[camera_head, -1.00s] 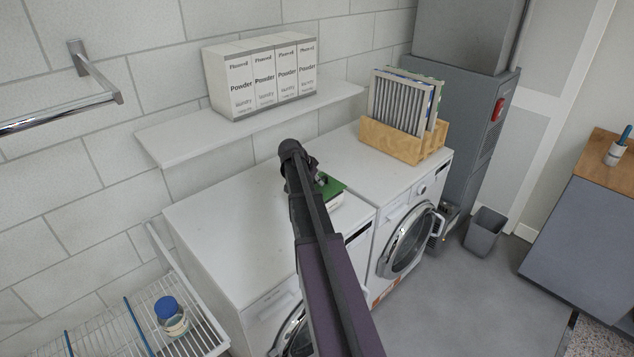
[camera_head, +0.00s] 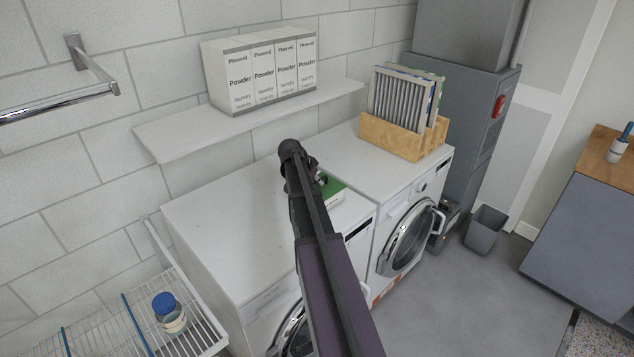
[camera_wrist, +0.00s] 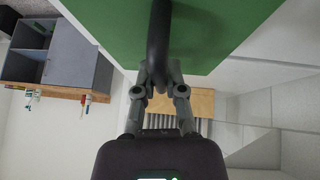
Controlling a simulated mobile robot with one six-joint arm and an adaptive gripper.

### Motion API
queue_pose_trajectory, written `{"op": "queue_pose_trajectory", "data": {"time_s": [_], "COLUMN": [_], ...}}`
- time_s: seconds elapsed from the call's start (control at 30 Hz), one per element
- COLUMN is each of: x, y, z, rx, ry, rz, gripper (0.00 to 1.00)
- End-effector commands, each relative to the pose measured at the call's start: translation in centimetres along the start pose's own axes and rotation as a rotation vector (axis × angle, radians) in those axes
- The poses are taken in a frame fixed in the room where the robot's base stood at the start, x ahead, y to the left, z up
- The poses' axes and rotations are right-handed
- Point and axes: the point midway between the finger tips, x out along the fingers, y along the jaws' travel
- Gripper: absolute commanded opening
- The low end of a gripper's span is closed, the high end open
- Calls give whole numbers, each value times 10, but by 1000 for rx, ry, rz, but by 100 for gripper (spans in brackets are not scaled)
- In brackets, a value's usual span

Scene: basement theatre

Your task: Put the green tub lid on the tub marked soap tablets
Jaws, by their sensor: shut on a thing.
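The green tub lid (camera_head: 333,187) shows in the head view just right of my arm's end, above the right part of the left machine's white top. A pale edge shows under the lid; I cannot tell whether it belongs to a tub. In the wrist view the green lid (camera_wrist: 225,25) fills the upper middle, with a dark looped handle (camera_wrist: 158,35). My gripper (camera_wrist: 160,78) is shut on that handle. In the head view my arm hides much of the lid and whatever is under it. No soap tablets marking is readable.
Two front-loading machines stand side by side; the left one's top (camera_head: 240,215) is mostly bare. A wooden rack (camera_head: 390,138) holds panels on the right one. Powder boxes (camera_head: 262,75) stand on a wall shelf (camera_head: 180,138). A blue-capped jar (camera_head: 170,318) sits on a wire rack.

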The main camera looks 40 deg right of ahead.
Motion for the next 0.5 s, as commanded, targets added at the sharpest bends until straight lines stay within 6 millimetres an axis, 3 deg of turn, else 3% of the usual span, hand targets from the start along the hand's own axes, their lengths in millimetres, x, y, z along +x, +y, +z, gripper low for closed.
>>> {"op": "queue_pose_trajectory", "data": {"time_s": [0.07,0.1,0.2,0.5], "x": [2,1,1,1], "y": [0,0,0,0], "z": [1,1,1,1], "rx": [0,0,0,0], "ry": [0,0,0,0], "rz": [0,0,0,0], "gripper": [0,26,54,54]}}
